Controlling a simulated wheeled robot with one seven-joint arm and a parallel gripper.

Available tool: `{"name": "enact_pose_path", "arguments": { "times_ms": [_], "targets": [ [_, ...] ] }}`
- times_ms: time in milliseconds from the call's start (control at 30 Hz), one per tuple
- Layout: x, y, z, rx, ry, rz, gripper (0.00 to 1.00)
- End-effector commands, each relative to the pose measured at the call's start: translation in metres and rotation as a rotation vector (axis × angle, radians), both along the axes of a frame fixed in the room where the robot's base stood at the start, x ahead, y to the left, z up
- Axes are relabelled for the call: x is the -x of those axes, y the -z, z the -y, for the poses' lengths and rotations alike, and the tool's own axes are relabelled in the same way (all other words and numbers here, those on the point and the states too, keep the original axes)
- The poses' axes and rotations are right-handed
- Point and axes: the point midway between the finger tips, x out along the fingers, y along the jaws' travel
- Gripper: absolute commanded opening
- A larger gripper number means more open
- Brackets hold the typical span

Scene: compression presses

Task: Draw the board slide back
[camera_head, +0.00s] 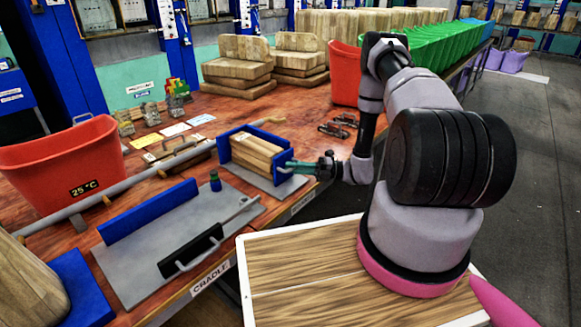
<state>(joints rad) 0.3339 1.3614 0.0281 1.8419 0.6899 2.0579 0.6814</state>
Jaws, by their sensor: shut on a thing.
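The board slide (284,160) appears to be the blue upright plate at the near right end of a stack of wooden boards (256,156). The boards lie on a grey base between this plate and another blue upright plate. My gripper (296,168), with teal fingers, reaches in from the right. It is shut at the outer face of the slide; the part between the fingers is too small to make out. The boards stand close against the slide's inner side.
A grey cradle plate (140,270) with a blue fence and a black handled block (190,252) lies to the left. A small dark bottle (215,181) stands between. A long grey rod (120,187) runs behind. Red bins (62,165) stand left and at the back.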

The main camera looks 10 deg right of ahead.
Motion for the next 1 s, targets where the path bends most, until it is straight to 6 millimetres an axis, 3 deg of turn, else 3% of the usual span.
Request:
{"name": "enact_pose_path", "arguments": {
  "times_ms": [100, 267, 600, 633, 700, 1000],
  "targets": [
    [0.022, 0.001, 0.019, 0.002, 0.007, -0.004, 0.0],
    [0.043, 0.001, 0.034, 0.003, 0.005, -0.002, 0.0],
    [0.05, 0.001, 0.037, 0.005, 0.001, -0.002, 0.0],
    [0.05, 0.001, 0.037, 0.005, 0.001, -0.002, 0.19],
    [0.05, 0.001, 0.037, 0.004, 0.001, -0.002, 0.45],
    [0.049, 0.001, 0.036, 0.002, 0.001, 0.0, 0.45]
  ]
}}
